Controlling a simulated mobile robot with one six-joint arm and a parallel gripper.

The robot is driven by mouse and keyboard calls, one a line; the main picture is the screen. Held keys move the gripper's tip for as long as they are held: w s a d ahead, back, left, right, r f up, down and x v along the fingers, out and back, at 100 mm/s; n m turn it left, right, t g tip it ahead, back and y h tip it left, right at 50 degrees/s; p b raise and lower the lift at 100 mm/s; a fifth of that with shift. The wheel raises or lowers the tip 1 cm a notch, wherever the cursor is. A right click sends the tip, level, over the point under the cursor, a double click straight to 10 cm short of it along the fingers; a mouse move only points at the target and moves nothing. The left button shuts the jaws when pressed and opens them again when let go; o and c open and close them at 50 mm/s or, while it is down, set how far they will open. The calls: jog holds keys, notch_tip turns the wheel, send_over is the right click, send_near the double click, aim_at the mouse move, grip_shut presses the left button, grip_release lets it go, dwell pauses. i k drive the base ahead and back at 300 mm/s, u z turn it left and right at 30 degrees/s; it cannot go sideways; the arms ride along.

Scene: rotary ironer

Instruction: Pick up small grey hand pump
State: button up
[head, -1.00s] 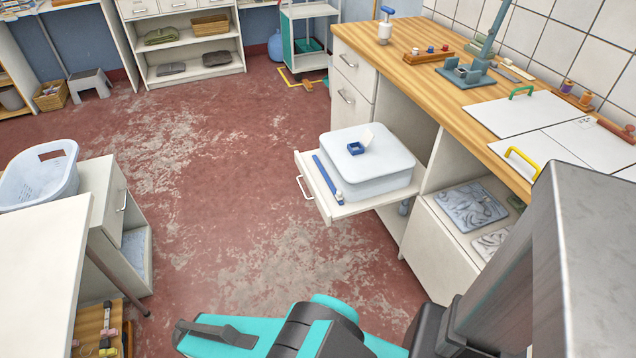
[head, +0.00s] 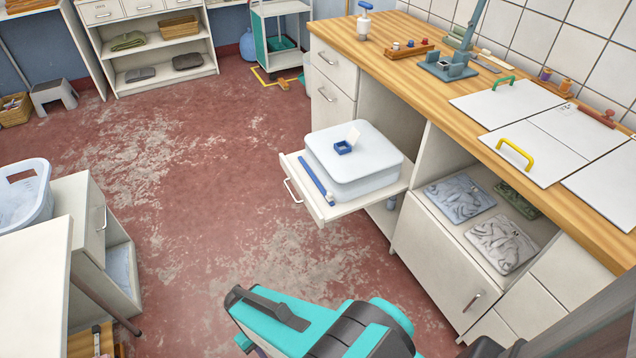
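A small upright pump-like object (head: 364,22) with a pale, light grey-white body and a blue top stands at the far left end of the wooden worktop (head: 420,88). It is the likeliest match for the hand pump, though it is small in the head view and its details are hard to make out. Nothing touches it. My teal and black arm shows at the bottom of the head view, far from the object. No gripper fingers can be made out there.
A pulled-out drawer (head: 330,212) holds a lidded pale box (head: 372,180) and juts over the floor. A small rack (head: 409,50), a grey stand (head: 448,68) and white panels (head: 508,108) are on the worktop. A basket (head: 22,195) is at left. The red floor between is clear.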

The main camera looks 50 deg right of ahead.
aim_at(363, 25)
jog(key=u, duration=1.3)
jog(key=k, duration=0.1)
jog(key=z, duration=2.6)
jog(key=k, duration=0.9)
jog(key=u, duration=0.15)
jog(key=i, duration=0.65)
